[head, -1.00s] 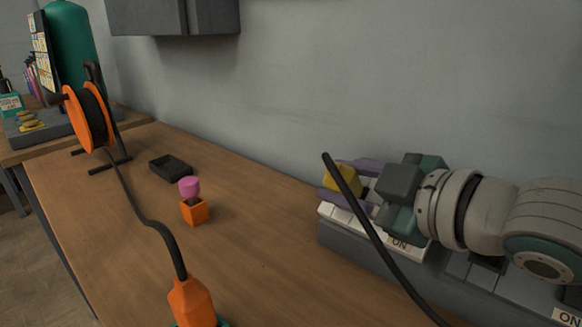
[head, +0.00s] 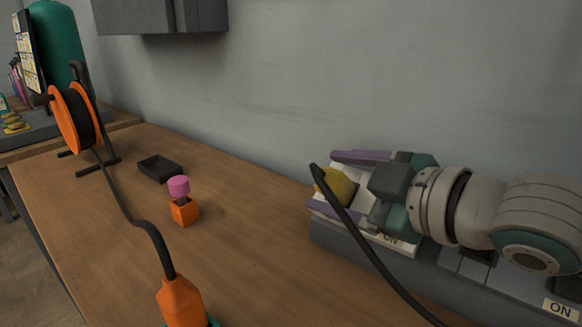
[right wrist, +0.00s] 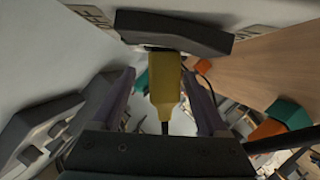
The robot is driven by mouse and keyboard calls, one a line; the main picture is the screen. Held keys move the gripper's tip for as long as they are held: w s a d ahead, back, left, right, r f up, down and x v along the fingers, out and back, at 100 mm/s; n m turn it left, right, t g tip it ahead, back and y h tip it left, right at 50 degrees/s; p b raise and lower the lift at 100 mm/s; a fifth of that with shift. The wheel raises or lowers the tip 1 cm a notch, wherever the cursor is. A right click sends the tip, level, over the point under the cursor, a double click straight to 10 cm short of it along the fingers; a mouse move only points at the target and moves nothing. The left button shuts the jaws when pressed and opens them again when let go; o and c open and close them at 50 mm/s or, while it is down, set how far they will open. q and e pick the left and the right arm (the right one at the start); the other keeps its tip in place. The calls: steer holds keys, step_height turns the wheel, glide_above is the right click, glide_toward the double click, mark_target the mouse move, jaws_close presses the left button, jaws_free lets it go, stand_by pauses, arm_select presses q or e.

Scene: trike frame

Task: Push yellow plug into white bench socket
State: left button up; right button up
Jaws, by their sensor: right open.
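The yellow plug (head: 340,187) sits at the white bench socket (head: 400,246) on the grey strip along the wall. A black cable runs from its outer end toward the front. My right gripper (head: 328,180) is open, with one purple finger on each side of the plug and a gap to both. The right wrist view shows the plug (right wrist: 164,88) between the spread fingers, its far end at a dark grey housing. The contact between plug and socket is hidden, so I cannot tell how deep it sits. My left gripper is not in view.
An orange connector (head: 181,302) on a cable stands at the front, linked to an orange reel (head: 76,118). An orange block with a pink top (head: 179,186) and a black tray (head: 159,168) are on the wooden bench.

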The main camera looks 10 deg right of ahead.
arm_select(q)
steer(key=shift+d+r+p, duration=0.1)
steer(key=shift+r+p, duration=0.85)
arm_select(e)
steer(key=v, duration=0.9)
steer(key=shift+s, duration=0.35)
steer(key=shift+d+r, duration=0.15)
steer(key=shift+r, duration=0.05)
